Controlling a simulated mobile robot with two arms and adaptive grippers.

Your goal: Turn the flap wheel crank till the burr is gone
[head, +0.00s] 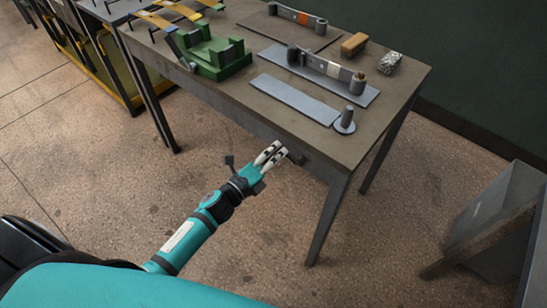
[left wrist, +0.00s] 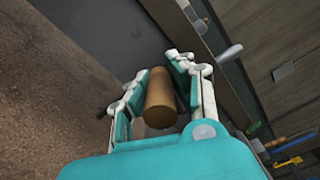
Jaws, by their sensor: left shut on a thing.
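A brown cylindrical handle (left wrist: 161,98), seemingly the crank's grip, lies between the fingers of my left gripper (left wrist: 160,85) in the left wrist view. The fingers are closed around its sides. The fingers hide the handle there. On the bench, a grey fixture plate (head: 325,84) carries a flat strip (head: 328,66) between posts; one post has a brownish top (head: 358,76), possibly the flap wheel. I cannot make out a burr. My right gripper is out of view.
The workbench (head: 375,120) also holds a green fixture (head: 212,52), a bare grey plate (head: 294,98), a round-based post (head: 345,121), a wooden block (head: 354,44) and a crumpled silvery lump (head: 389,63). A grey bin-like object (head: 492,215) stands on the floor at right.

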